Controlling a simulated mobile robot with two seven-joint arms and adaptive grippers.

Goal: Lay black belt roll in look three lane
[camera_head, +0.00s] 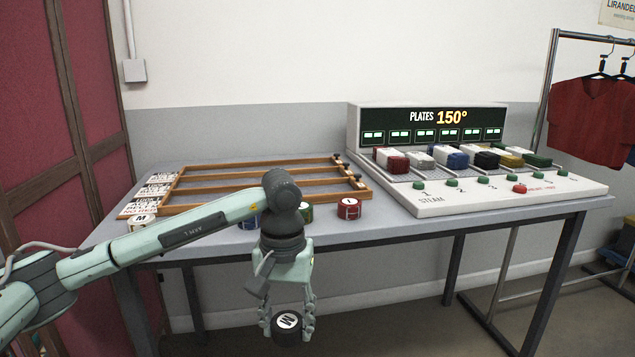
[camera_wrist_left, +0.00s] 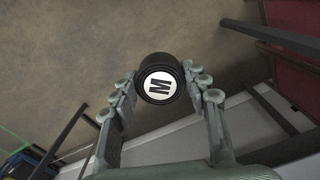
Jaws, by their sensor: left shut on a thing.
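My left gripper (camera_head: 287,318) is shut on the black belt roll (camera_head: 289,323), a small black cylinder with a white disc marked M. It holds the roll in the air in front of the table's front edge, below the tabletop. In the left wrist view the roll (camera_wrist_left: 161,78) sits between the fingertips, its M face toward the camera. The wooden lane rack (camera_head: 270,172) lies on the left of the table, with several lanes and label cards (camera_head: 158,178) at its left end. The card text is too small to read surely. My right gripper is out of view.
A red roll (camera_head: 348,208) and a green roll (camera_head: 305,212) stand on the table in front of the rack; a blue roll (camera_head: 249,221) is partly behind my arm. A steam press panel (camera_head: 480,190) with folded cloths fills the table's right side.

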